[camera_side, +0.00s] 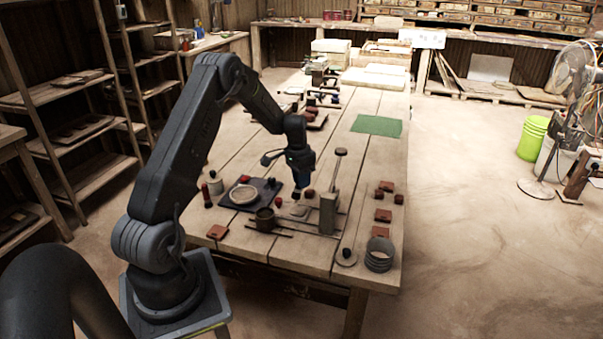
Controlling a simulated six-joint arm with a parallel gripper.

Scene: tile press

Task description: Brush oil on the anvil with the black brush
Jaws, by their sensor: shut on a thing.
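In the side view my gripper (299,181) points down over the left part of the tile press (328,212), a grey upright post with a lever. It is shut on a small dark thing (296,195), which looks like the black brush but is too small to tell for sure. The thing hangs just above the low grey block left of the post, which seems to be the anvil (299,211). I cannot tell whether they touch. A dark round pot (265,218) stands left of the press; what it holds is not clear.
A black board (266,187) with a pale round dish lies to the left. Brown-red tiles (383,215) lie at the right and one (217,232) at front left. Coiled rings (379,255) stand at the front right edge. A green mat (377,125) lies farther back, with bare planks before it.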

